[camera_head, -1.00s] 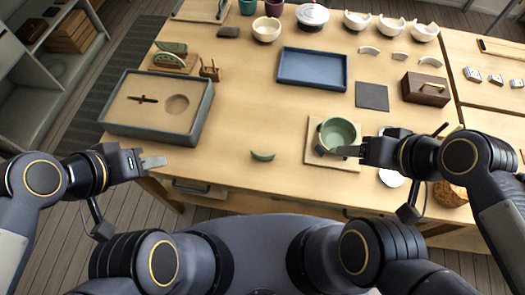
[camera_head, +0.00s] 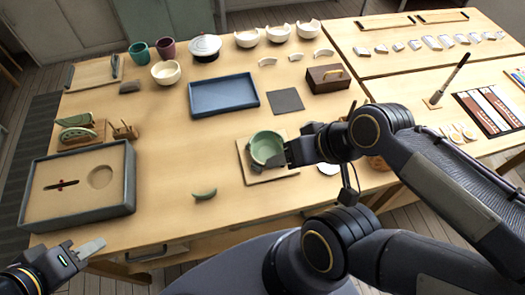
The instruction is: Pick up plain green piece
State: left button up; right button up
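A plain green crescent-shaped piece (camera_head: 204,194) lies alone on the wooden table (camera_head: 180,215) near the front edge. A green bowl (camera_head: 266,146), its rim partly hidden by my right gripper, stands on a square board (camera_head: 254,176) to the right of the piece. My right gripper (camera_head: 279,160) is at the bowl's right front side; whether its fingers are shut on the rim cannot be told. My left gripper (camera_head: 92,248) is at the lower left, in front of the grey tray, apart from the green piece. Its finger gap does not show clearly.
A grey sand-coloured tray (camera_head: 130,190) is at the left. Other green pieces (camera_head: 77,126) rest on a wooden stand behind it. A blue tray (camera_head: 223,94), dark mat (camera_head: 285,100) and wooden box (camera_head: 326,80) stand farther back. The table around the green piece is clear.

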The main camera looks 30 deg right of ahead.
aim_at(208, 195)
jog(key=l+u, duration=0.1)
jog(key=u, duration=0.75)
jog(key=k+u, duration=0.1)
jog(key=u, duration=0.35)
jog(key=k+l+u, duration=0.1)
jog(key=u, duration=0.3)
jog(key=k+l+u, duration=0.1)
jog(key=k, duration=0.5)
